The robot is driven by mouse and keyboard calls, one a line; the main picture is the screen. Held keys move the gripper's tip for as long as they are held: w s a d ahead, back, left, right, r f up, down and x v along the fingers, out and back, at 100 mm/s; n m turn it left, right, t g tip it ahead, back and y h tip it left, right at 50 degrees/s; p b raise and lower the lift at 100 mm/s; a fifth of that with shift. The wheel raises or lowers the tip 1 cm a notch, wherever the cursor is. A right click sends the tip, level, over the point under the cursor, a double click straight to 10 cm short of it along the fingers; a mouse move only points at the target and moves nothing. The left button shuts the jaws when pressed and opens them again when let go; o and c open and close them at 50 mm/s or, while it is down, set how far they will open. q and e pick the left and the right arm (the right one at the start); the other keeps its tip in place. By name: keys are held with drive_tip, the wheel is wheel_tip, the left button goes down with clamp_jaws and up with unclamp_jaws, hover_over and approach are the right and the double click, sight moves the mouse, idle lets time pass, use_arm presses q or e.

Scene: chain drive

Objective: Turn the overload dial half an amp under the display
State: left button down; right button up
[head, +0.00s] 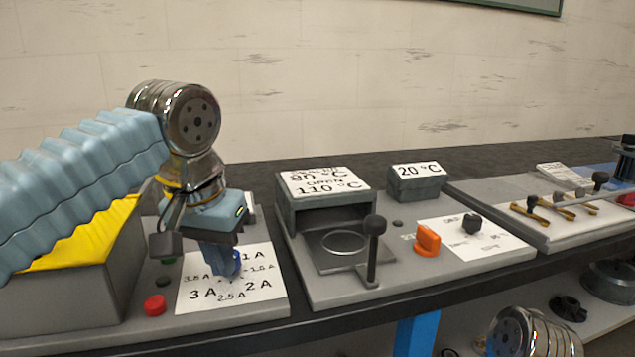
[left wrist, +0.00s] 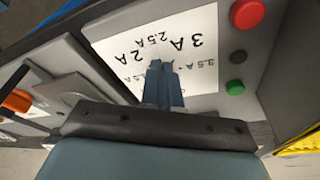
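The plate also shows in the left wrist view (left wrist: 110,35). My left gripper (head: 222,268) points down over the dial, its fingers close together at the knob; they show in the left wrist view (left wrist: 161,72) too. The fingers look shut on the dial. They hide most of it, so its pointer setting cannot be read. No amp display can be read; the gripper covers the area behind the plate. My right gripper is out of view.
A red button (head: 155,305) and a green button (head: 168,260) sit left of the plate. A grey box with yellow (head: 75,290) stands further left. To the right are a heater-like unit (head: 325,185), a black lever (head: 374,235) and an orange knob (head: 427,240).

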use_arm(q)
drive_tip(key=shift+d, duration=0.15)
idle(0.5)
drive_tip(key=shift+s, duration=0.35)
wheel_tip(320, 180, up, 2)
drive_tip(key=shift+r+p, duration=0.15)
drive_tip(key=shift+p, duration=1)
wheel_tip(320, 180, up, 4)
drive_tip(key=shift+f, duration=0.15)
